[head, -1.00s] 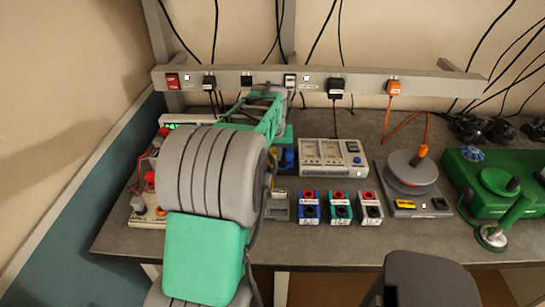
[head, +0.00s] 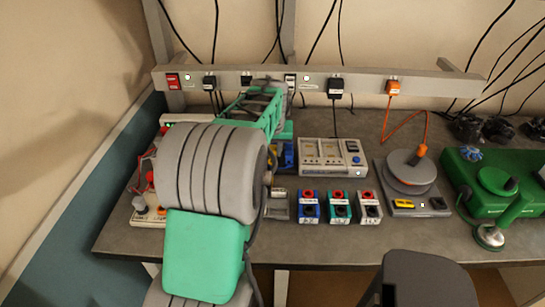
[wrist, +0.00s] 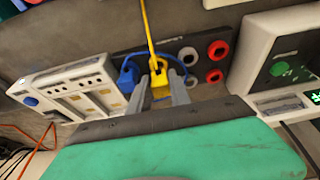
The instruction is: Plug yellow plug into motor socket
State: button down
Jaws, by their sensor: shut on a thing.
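In the wrist view my gripper (wrist: 161,85) is shut on the yellow plug (wrist: 159,91), with a grey finger on each side of it. A yellow cable (wrist: 150,35) runs up from the plug. The plug is at a dark socket panel (wrist: 200,65) with grey sockets (wrist: 187,55) and red sockets (wrist: 218,49) to its right. I cannot tell whether the plug is seated in a socket or only in front of one. No readable label shows which socket is the motor's. In the head view my arm hides the plug and my fingers.
A blue plug (wrist: 128,76) with a blue lead sits just left of the yellow one. A white module (wrist: 70,90) stands left, and a device with a green display (wrist: 285,65) right. Several small socket boxes (head: 338,207) and a round turntable (head: 408,172) stand on the grey bench.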

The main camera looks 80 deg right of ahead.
aim_at(272, 146)
jog(key=shift+r+p, duration=1.05)
jog(key=shift+r, duration=0.7)
jog(key=c, duration=1.7)
grip_release()
grip_shut()
